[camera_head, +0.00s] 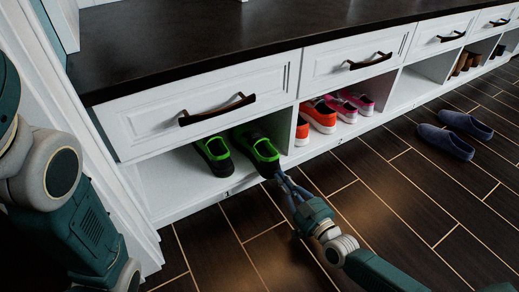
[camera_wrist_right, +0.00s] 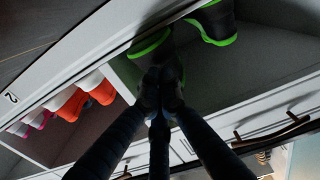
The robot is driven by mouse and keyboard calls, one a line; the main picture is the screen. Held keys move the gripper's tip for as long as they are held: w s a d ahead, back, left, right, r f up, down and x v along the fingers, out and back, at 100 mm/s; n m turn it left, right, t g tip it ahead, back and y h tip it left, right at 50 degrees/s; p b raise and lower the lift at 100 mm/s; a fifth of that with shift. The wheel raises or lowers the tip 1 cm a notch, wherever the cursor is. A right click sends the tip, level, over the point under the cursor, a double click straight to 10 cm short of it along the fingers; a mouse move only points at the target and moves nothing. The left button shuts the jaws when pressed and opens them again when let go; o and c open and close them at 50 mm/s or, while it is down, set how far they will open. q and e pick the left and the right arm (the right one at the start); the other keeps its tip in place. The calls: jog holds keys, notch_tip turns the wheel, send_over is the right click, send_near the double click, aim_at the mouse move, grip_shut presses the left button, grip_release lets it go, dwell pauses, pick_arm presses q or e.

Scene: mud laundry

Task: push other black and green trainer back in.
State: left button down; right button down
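Two black and green trainers stand side by side in the left cubby under the bench. The left trainer (camera_head: 214,156) sits inside, near the front. The right trainer (camera_head: 258,148) sticks out further, its near end over the cubby's front edge. My right gripper (camera_head: 281,180) is just in front of that near end, fingers drawn together. In the wrist view the fingertips (camera_wrist_right: 160,90) meet against or very close to the dark trainer (camera_wrist_right: 152,48); contact is hard to tell. The left trainer also shows there (camera_wrist_right: 215,22). My left arm is at the left; its gripper is out of view.
A divider right of the trainers (camera_head: 283,132) separates them from orange and pink shoes (camera_head: 319,116). Drawers with dark handles (camera_head: 217,109) sit above. Blue slip-ons (camera_head: 446,141) lie on the wooden floor at right. Cubby floor left of the trainers (camera_head: 170,180) is clear.

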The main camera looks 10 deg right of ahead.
aim_at(275, 170)
jog(key=shift+b+x, duration=0.7)
jog(key=shift+x, duration=4.1)
jog(key=shift+p+v, duration=2)
jog(key=shift+v, duration=1.75)
jog(key=shift+p+v, duration=0.55)
jog(key=shift+v, duration=0.85)
jog(key=shift+w, duration=0.1)
